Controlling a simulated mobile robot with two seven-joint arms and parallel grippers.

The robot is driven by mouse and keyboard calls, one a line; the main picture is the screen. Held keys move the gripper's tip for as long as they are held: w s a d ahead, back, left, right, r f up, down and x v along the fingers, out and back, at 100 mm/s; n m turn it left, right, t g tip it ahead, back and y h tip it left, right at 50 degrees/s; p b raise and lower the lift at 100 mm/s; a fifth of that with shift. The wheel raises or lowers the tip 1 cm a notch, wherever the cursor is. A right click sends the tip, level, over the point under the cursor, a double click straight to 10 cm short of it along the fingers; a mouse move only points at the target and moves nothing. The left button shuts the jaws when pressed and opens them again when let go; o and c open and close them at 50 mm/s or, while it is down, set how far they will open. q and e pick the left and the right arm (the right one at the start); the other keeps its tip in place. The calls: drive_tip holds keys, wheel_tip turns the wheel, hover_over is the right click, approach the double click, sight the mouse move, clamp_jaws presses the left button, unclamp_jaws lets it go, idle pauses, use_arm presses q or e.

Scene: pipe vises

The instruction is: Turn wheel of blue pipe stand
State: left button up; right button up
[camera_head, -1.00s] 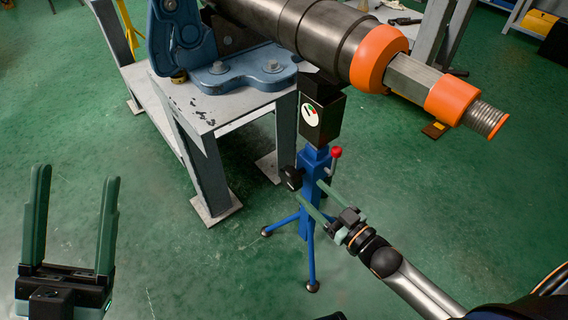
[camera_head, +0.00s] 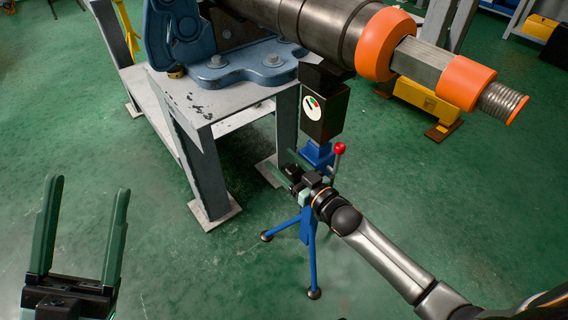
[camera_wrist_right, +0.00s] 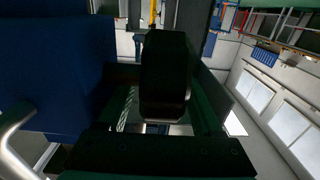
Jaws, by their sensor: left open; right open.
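The blue pipe stand (camera_head: 308,228) stands on the floor under the pipe end, with a black head with a round gauge and a red-knobbed lever. My right gripper (camera_head: 279,161) is open at the stand's post, fingers pointing left past it. In the right wrist view, the black wheel (camera_wrist_right: 165,75) sits between the open green fingers, and the blue post (camera_wrist_right: 60,75) fills the left side. Contact with the wheel cannot be told. In the head view the right gripper largely hides the wheel. My left gripper (camera_head: 88,186) is open and empty at the lower left.
A grey steel table (camera_head: 205,115) with a blue vise (camera_head: 235,70) stands just left of the stand. A thick pipe (camera_head: 315,25) with orange collars (camera_head: 388,40) overhangs it. A yellow block (camera_head: 425,103) is on the floor behind. Green floor is open at left and right.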

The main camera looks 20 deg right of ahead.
clamp_jaws()
idle(0.5)
